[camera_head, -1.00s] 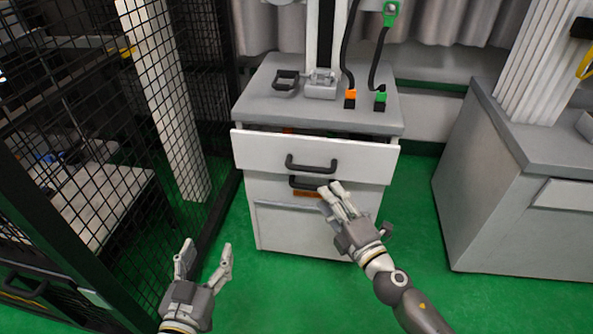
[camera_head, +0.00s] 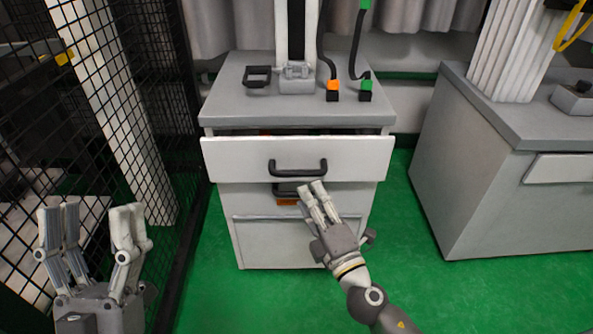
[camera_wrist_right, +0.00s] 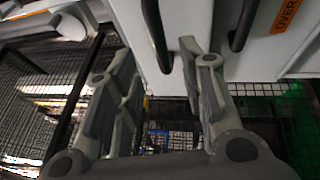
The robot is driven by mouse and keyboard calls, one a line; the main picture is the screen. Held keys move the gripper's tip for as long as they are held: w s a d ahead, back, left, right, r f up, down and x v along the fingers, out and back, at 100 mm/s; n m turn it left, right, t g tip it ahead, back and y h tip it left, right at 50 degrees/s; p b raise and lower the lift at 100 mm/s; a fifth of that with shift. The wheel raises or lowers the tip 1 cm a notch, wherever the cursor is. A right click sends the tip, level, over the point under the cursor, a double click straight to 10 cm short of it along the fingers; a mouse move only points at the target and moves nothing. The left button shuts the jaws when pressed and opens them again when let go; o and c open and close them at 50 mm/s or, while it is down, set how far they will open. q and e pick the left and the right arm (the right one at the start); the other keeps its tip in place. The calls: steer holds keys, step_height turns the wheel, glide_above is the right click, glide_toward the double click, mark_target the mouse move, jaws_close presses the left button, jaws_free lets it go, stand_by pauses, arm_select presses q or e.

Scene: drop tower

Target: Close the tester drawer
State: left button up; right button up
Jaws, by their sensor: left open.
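The white tester drawer (camera_head: 230,158) is pulled partly out of the grey tester cabinet (camera_head: 240,112), with a dark gap under the top. Its black handle (camera_head: 298,168) is on the front. My right gripper (camera_head: 312,188) is just below and right of that handle, in front of the cabinet. In the right wrist view its fingers (camera_wrist_right: 158,75) are apart, with a dark handle bar beyond them; I cannot tell whether they touch the drawer. My left gripper (camera_head: 92,210) is open and empty at lower left, away from the drawer.
A lower black handle (camera_head: 287,190) and an orange label are under the drawer. A black mesh fence (camera_head: 160,60) stands at the left. Another grey cabinet (camera_head: 480,170) stands at the right. Green floor (camera_head: 410,250) is free between the cabinets.

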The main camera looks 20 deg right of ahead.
mark_target(297, 173)
steer(key=p+x, duration=0.1)
steer(key=x, duration=0.6)
steer(key=shift+w, duration=0.15)
arm_select(q)
steer(key=w+f+g+y, duration=0.1)
steer(key=w+f+g, duration=0.2)
steer(key=w+f, duration=0.1)
steer(key=shift+w+d+f+g+y, duration=0.2)
steer(key=shift+d+f+g+y, duration=0.1)
steer(key=shift+g, duration=0.1)
arm_select(e)
steer(key=shift+w+a, duration=0.1)
steer(key=shift+w, duration=0.3)
jaws_close()
